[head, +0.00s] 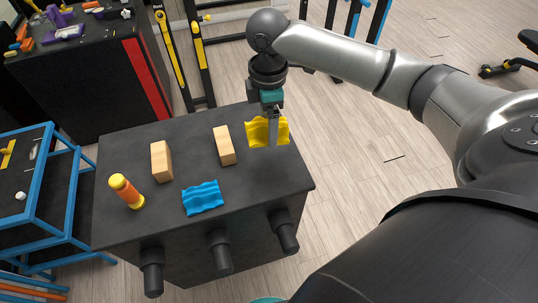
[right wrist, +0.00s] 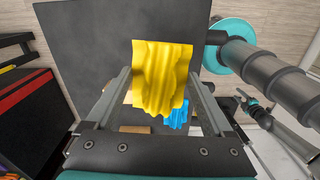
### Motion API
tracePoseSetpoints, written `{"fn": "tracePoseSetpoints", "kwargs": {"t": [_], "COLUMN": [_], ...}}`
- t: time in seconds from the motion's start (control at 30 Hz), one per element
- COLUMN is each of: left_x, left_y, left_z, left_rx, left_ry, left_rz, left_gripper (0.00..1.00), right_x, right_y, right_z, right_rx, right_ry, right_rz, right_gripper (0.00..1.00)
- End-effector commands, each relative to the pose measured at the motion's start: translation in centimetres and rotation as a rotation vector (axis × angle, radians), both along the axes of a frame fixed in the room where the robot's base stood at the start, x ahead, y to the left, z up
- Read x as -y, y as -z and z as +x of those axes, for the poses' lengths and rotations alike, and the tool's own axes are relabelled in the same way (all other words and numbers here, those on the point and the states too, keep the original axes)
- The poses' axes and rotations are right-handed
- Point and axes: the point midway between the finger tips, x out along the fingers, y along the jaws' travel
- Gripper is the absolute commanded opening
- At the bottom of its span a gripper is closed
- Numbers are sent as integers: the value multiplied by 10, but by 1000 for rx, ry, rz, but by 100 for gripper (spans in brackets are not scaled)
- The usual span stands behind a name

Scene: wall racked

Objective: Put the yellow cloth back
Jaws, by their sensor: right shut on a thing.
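The yellow cloth (head: 257,134) is a small wavy piece at the far right corner of the black cabinet top (head: 225,185). My right gripper (head: 273,140) comes down on it from above and is shut on it. In the right wrist view the yellow cloth (right wrist: 160,75) fills the space between the two fingers (right wrist: 160,82). I cannot tell whether the cloth touches the cabinet top or is held just above it.
A blue-framed cart (head: 48,180) stands left. A dark cabinet with a red stripe (head: 90,75) and racks are behind. Right front top is bare.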

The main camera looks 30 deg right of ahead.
Motion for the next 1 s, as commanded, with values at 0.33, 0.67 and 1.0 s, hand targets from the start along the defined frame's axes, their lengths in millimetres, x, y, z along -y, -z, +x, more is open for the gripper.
{"fn": "tracePoseSetpoints", "kwargs": {"t": [0.33, 0.67, 1.0], "left_x": [0, 0, 0], "left_y": [16, 14, 12], "left_z": [0, 0, 0], "left_rx": [0, 0, 0], "left_ry": [0, 0, 0], "left_rz": [0, 0, 0], "left_gripper": [50, 50, 50], "right_x": [0, 0, 0], "right_y": [79, 112, 125], "right_z": [0, -1, 0], "right_rx": [1, -3, 2], "right_ry": [-1, 0, -2], "right_rz": [0, 1, -1], "right_gripper": [11, 11, 11]}}
